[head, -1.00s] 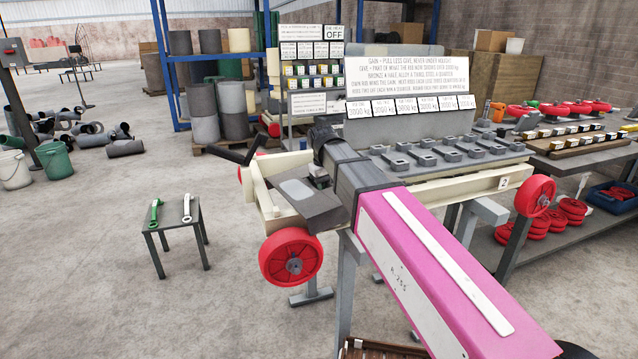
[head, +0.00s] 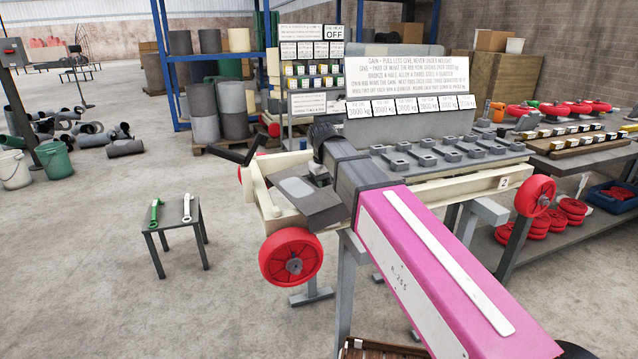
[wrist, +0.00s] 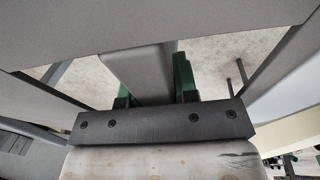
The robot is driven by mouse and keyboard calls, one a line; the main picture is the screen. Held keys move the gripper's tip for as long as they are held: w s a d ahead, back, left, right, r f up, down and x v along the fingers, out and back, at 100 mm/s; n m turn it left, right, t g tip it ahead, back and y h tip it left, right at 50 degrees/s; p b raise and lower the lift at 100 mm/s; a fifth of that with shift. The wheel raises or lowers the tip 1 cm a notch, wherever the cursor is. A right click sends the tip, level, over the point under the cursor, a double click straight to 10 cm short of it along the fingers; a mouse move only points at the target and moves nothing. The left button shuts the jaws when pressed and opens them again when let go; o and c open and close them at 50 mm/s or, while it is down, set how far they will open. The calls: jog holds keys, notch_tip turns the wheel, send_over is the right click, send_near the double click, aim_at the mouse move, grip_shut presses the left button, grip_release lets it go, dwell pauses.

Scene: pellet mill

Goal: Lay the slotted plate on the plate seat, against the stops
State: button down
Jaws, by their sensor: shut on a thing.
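My gripper (wrist: 153,82) shows in the wrist view with its green fingers on either side of a grey flat piece, shut on it. This piece looks like the slotted plate (wrist: 135,72); its slot is not visible. Its far end runs up to a broad grey surface (wrist: 160,25), and I cannot tell whether they touch. I cannot make out the plate seat or stops.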

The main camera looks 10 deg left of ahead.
jog(key=shift+r, duration=3.1)
jog(key=shift+r, duration=0.1)
jog(key=w+a+r+m+y, duration=0.1)
jog(key=w+a+y, duration=0.1)
jog(key=a, duration=0.4)
jog(key=shift+w+r+t, duration=0.2)
jog(key=shift+w+t, duration=0.2)
jog(key=shift+w, duration=0.5)
jog(key=shift+f, duration=0.8)
jog(key=shift+f, duration=0.35)
jog(key=shift+f, duration=0.85)
dwell(0.5)
jog(key=shift+c, duration=0.3)
grip_release()
jog(key=shift+s, duration=0.1)
